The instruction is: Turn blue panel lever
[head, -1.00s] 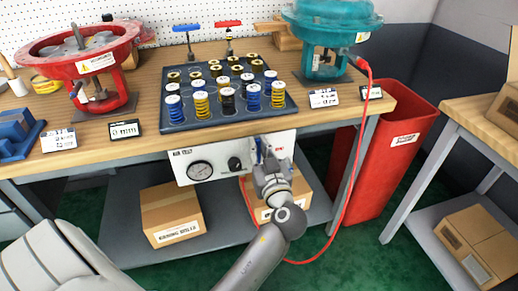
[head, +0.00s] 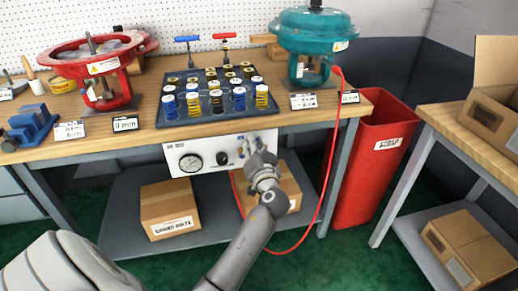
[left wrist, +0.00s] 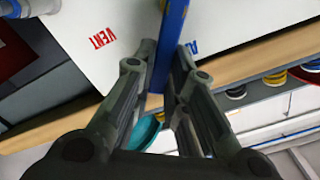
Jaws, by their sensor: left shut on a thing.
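The white control panel (head: 205,144) hangs under the front edge of the workbench. My left gripper (head: 258,157) is at the panel's right side in the head view and covers much of the lever area. In the left wrist view the blue lever (left wrist: 172,45) lies between the fingertips of my left gripper (left wrist: 165,62), which is shut on it. The lever stands between a red VENT label (left wrist: 104,38) and a blue label partly hidden by a finger. My right gripper is in neither view.
The panel also carries a gauge (head: 190,162) and a black knob (head: 222,158). A red hose (head: 325,180) hangs right of my left arm, by a red bin (head: 375,165). Cardboard boxes (head: 170,208) sit on the lower shelf. Spring tray (head: 215,115) is above.

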